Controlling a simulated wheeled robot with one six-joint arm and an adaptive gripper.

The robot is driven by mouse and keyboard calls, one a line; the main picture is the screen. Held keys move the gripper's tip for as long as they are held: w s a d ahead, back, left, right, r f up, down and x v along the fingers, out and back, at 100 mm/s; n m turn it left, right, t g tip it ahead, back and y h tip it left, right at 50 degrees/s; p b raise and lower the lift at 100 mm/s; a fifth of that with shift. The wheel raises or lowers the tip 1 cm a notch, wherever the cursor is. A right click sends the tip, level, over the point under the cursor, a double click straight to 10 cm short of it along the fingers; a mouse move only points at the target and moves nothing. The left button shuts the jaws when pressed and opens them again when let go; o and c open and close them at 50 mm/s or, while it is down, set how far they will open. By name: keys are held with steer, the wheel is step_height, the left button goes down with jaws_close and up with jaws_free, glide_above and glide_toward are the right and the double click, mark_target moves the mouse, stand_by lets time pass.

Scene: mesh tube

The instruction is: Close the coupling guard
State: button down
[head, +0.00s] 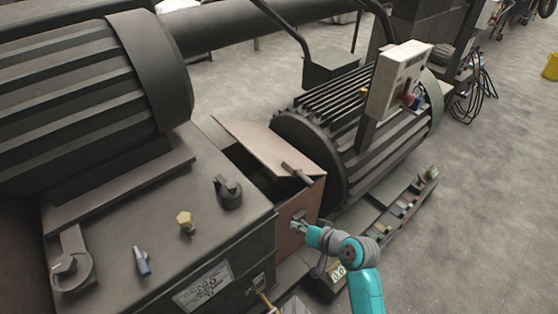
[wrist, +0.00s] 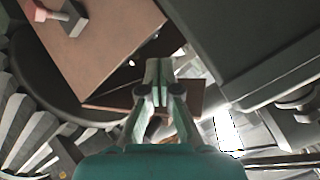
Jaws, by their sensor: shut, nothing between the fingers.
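The coupling guard is a brown box between two dark machines. Its lid (head: 262,147) stands tilted open, with a dark gap under its left side. A dark bar-like handle (head: 298,173) sits near the lid's front edge. The guard's front panel (head: 292,232) is below. My gripper (head: 297,226) is shut and empty, in front of this panel and below the lid; whether it touches the panel I cannot tell. In the wrist view the shut fingertips (wrist: 158,68) point toward the dark opening, with the lid (wrist: 105,45) at upper left and its handle (wrist: 70,17) showing.
A ribbed motor (head: 400,140) with a grey control box (head: 398,80) stands to the right. A grey machine housing (head: 130,215) with knobs stands to the left. Small coloured items (head: 408,203) lie on the ledge at right. Open floor lies beyond, at far right.

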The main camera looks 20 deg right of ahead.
steer(key=w+d+r+n+y, duration=0.2)
steer(key=w+d+r, duration=0.2)
steer(key=w+r, duration=0.45)
steer(key=n+g+y, duration=0.2)
steer(key=g, duration=0.1)
glide_toward(267, 165)
steer(key=s+d+r, duration=0.1)
steer(key=d+r, duration=0.5)
steer(key=x, duration=1)
steer(key=shift+s+a+r, duration=0.1)
steer(key=shift+s+a, duration=0.15)
steer(key=shift+a, duration=0.1)
steer(key=shift+s+a+f, duration=0.15)
steer(key=shift+a+f, duration=0.2)
steer(key=shift+f, duration=0.15)
steer(key=shift+s+a+f, duration=0.1)
steer(key=shift+a+f, duration=0.2)
steer(key=shift+f, duration=0.2)
steer(key=shift+s+a+f, duration=0.1)
steer(key=shift+a+f, duration=0.35)
steer(key=shift+f, duration=0.2)
steer(key=shift+a+f+n, duration=0.15)
steer(key=shift+n, duration=0.15)
steer(key=s+a+f+h, duration=0.1)
steer(key=a+f, duration=0.1)
steer(key=f, duration=0.3)
steer(key=s+a+f+n+h, duration=0.1)
steer(key=a+f, duration=0.2)
steer(key=f, duration=0.2)
steer(key=shift+a, duration=0.3)
